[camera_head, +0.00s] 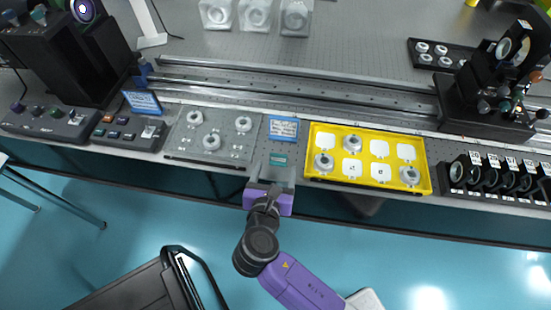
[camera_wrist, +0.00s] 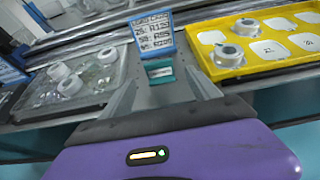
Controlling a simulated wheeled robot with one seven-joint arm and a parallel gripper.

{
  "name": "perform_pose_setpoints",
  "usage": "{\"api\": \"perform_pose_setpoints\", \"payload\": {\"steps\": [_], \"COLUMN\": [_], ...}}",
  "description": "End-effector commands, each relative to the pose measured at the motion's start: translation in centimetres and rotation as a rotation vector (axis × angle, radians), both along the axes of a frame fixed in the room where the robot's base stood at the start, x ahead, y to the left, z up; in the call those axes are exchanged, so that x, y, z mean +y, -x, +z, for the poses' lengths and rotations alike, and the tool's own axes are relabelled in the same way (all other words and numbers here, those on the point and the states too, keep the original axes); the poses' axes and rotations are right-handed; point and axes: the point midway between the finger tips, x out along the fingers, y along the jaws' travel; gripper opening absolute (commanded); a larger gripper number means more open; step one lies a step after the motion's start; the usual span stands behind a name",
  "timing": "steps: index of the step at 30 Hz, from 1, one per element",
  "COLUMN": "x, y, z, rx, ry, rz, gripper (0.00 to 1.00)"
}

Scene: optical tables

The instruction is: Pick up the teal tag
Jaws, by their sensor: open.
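The teal tag (camera_head: 278,159) lies flat near the front edge of the optical table, just in front of a small blue and white sign (camera_head: 283,128). In the wrist view the tag (camera_wrist: 160,72) shows between and beyond my gripper's fingers. My gripper (camera_head: 273,178) is open and empty at the table's front edge, pointing at the tag. In the wrist view my gripper's two grey fingers (camera_wrist: 161,92) stand on either side of the line to the tag. I cannot tell how high the fingertips are above the table.
A yellow tray (camera_head: 430,180) with round mounts stands right of the tag. A grey plate (camera_head: 176,146) with several round parts lies to the left. Long metal rails (camera_head: 300,78) run behind the sign. Black lens holders (camera_head: 490,177) stand at far right.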

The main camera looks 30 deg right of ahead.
Motion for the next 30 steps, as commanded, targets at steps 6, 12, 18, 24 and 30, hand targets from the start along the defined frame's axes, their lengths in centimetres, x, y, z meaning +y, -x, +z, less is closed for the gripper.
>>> {"api": "perform_pose_setpoints", "payload": {"steps": [6,12,18,24,30], "x": [-1.4,-2.9,-3.3,-3.2,-3.2], "y": [-1.9,-4.1,-4.7,-4.7,-4.6], "z": [-0.6,-1.6,-1.9,-1.9,-1.9], "rx": [-0.001,-0.001,-0.002,-0.002,-0.001], "ry": [-0.001,-0.004,-0.006,-0.006,-0.005], "rz": [-0.004,-0.002,0.0,0.0,0.0], "gripper": [0.71,0.71,0.71,0.61,0.22]}}
